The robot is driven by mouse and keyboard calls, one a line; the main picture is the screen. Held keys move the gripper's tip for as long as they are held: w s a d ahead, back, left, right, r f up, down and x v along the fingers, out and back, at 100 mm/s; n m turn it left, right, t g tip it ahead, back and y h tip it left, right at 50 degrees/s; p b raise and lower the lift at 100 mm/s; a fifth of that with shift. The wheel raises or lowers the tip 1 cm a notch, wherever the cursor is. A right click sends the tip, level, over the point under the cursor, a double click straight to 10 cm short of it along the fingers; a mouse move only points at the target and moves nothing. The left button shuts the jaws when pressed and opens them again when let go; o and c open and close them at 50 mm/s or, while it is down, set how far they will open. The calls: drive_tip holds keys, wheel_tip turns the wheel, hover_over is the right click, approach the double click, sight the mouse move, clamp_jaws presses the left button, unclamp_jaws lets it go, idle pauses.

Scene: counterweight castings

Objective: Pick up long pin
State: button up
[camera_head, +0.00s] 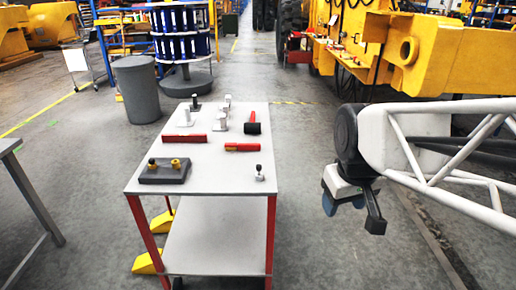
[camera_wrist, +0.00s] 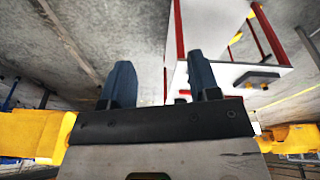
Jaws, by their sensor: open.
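My gripper (camera_head: 353,212) hangs in the air to the right of the cart, well apart from it. In the wrist view its two blue-grey fingers (camera_wrist: 161,82) are spread with nothing between them. A dark grey block (camera_head: 163,176) at the cart's front left holds two short brass-coloured pins (camera_head: 175,163). Light grey upright pieces (camera_head: 185,117) stand at the back of the top, with a dark one (camera_head: 195,103) behind. A small pale piece with a dark knob (camera_head: 259,173) stands at the front right. I cannot tell which of these is the long pin.
The cart's grey top (camera_head: 215,172) also carries a red bar (camera_head: 184,138), a red-handled hammer (camera_head: 252,124) and a red-handled brush-like tool (camera_head: 243,147). A grey bin (camera_head: 137,90) stands behind left. Yellow machinery (camera_head: 425,55) is at the back right. The floor right of the cart is clear.

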drive_tip(key=w+a+n, duration=0.3)
drive_tip(key=w+n, duration=0.1)
drive_tip(key=w, duration=0.7)
drive_tip(key=n+g, duration=0.2)
drive_tip(key=n, duration=1.1)
hover_over(258, 166)
drive_tip(key=s, duration=0.1)
drive_tip(key=f, duration=1.5)
drive_tip(key=shift+d, duration=0.3)
drive_tip(key=shift+w+a+f, duration=0.25)
drive_tip(key=shift+w+f, duration=0.1)
drive_tip(key=shift+f, duration=1.3)
